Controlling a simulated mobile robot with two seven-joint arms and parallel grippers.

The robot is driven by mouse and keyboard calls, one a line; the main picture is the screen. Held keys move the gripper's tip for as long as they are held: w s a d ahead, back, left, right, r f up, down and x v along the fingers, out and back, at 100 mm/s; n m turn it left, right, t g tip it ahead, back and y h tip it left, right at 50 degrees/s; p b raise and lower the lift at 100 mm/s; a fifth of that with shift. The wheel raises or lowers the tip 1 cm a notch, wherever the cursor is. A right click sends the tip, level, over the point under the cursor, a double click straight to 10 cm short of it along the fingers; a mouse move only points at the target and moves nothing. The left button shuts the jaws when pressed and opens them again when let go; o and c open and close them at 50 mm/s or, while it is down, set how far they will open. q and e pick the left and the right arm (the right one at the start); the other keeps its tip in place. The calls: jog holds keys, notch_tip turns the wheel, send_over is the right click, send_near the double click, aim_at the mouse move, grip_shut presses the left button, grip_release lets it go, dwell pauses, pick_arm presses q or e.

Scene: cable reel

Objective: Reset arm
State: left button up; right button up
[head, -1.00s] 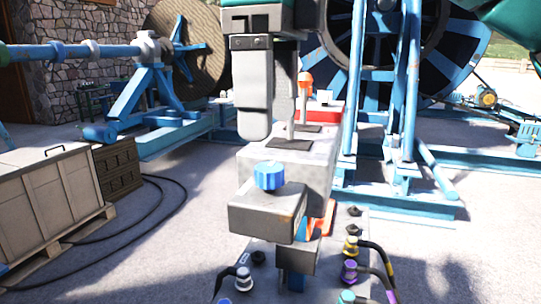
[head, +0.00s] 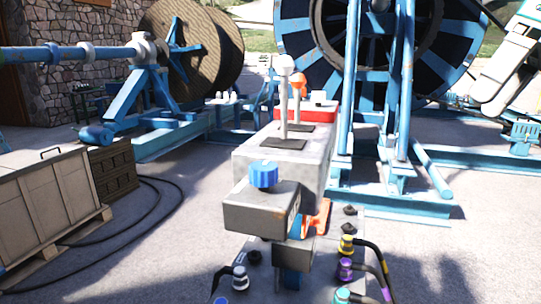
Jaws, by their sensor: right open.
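My right gripper (head: 488,94) is at the upper right edge of the head view, in front of the large blue reel. It is open, with nothing seen in it, and well apart from the control box. Part of its arm is cut off by the frame edge. My left gripper is not in view. The grey control box (head: 275,165) stands in the middle. It carries a white-knobbed lever (head: 284,95) and an orange-knobbed lever (head: 298,88), both upright. A blue knob (head: 264,174) sits on the lower grey box (head: 262,208) in front.
The blue cable reel (head: 303,58) and its frame stand behind the box. Cable connectors (head: 345,268) are at the bottom right. A wooden crate (head: 45,200) is at the left, with black hose on the ground. Open paving lies on both sides of the control box.

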jog(key=w+a+f+m+t+y, duration=0.1)
jog(key=w+a+f+m+y, duration=0.2)
jog(key=a+f+y, duration=0.55)
jog(key=w+a+f+m+t+y, duration=0.1)
jog(key=w+a+f+m+y, duration=0.3)
jog(key=f, duration=0.7)
jog(key=s+d+f+m+t+h, duration=0.2)
jog(key=d+f+m+t+h, duration=0.1)
jog(key=f+m, duration=0.4)
jog(key=s+d+f+m+t+h, duration=0.1)
jog(key=d+f+m+t+h, duration=0.3)
jog(key=f, duration=0.4)
jog(key=s+d+f+m+t+h, duration=0.2)
jog(key=f+m+t+h, duration=0.1)
jog(key=f+m, duration=0.45)
jog(key=s+d+f+m+g+h, duration=0.4)
jog(key=s+d+f+m+h, duration=0.3)
jog(key=s+f, duration=0.7)
jog(key=s+a+f+m+t, duration=0.1)
jog(key=a+m, duration=0.6)
jog(key=a, duration=0.9)
jog(key=shift+s+f+y, duration=0.15)
jog(key=shift+f+y, duration=0.2)
jog(key=shift+y, duration=0.1)
